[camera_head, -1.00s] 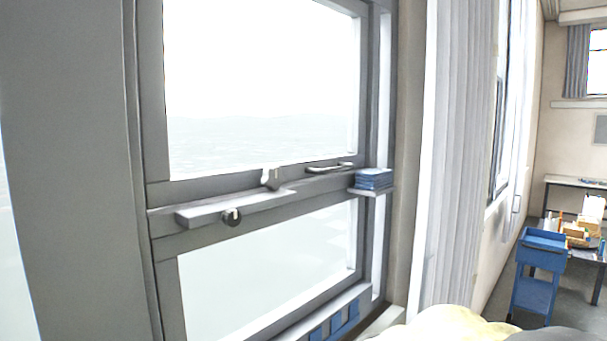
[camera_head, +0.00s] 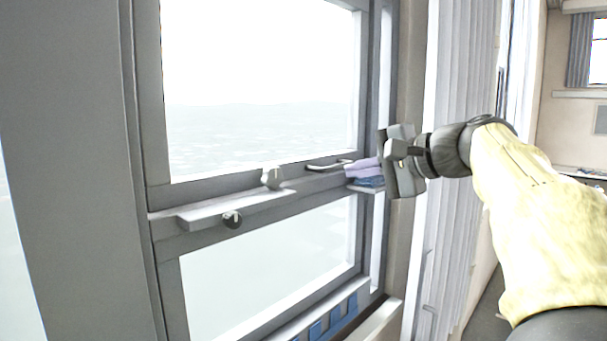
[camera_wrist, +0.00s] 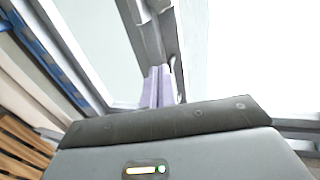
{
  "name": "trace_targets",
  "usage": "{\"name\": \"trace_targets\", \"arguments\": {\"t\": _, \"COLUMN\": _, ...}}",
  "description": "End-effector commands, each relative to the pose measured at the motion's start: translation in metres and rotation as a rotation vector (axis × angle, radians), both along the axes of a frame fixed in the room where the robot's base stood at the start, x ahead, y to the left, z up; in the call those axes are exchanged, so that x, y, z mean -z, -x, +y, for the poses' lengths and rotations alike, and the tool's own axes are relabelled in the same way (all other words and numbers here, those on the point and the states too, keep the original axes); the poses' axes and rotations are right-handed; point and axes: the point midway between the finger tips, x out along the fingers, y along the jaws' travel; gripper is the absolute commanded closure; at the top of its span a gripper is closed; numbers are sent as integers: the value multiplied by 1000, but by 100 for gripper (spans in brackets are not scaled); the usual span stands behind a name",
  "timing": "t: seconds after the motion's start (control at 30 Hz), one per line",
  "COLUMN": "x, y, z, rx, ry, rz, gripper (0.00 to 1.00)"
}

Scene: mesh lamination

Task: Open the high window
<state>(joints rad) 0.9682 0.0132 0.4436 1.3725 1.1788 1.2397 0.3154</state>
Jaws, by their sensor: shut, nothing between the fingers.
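The high window (camera_head: 260,100) is a large pane in a grey frame, and its sash looks closed. A curved handle (camera_head: 329,164) sits on its bottom rail. A small light latch (camera_head: 271,178) stands left of the handle, above a grey ledge. My gripper (camera_head: 352,171), with lavender fingers, reaches in from the right. Its tips are close to the right of the handle; I cannot tell whether they touch it. The fingers are shut and empty. They also show in the wrist view (camera_wrist: 158,86), pointing along the window frame.
A lower pane (camera_head: 265,265) with a round dark knob (camera_head: 232,219) is below the ledge. A pale curtain (camera_head: 460,80) hangs right of the window, behind my arm.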

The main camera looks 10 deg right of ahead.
Motion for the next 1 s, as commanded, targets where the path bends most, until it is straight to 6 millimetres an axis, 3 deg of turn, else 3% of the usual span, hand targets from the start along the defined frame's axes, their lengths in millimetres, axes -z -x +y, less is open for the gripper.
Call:
{"name": "trace_targets", "arguments": {"t": 0.37, "x": 4, "y": -14, "z": 9, "rx": 0, "ry": -1, "rz": 3, "gripper": 100}}
{"name": "trace_targets", "arguments": {"t": 1.0, "x": 26, "y": -93, "z": 68, "rx": -1, "ry": 1, "rz": 4, "gripper": 100}}
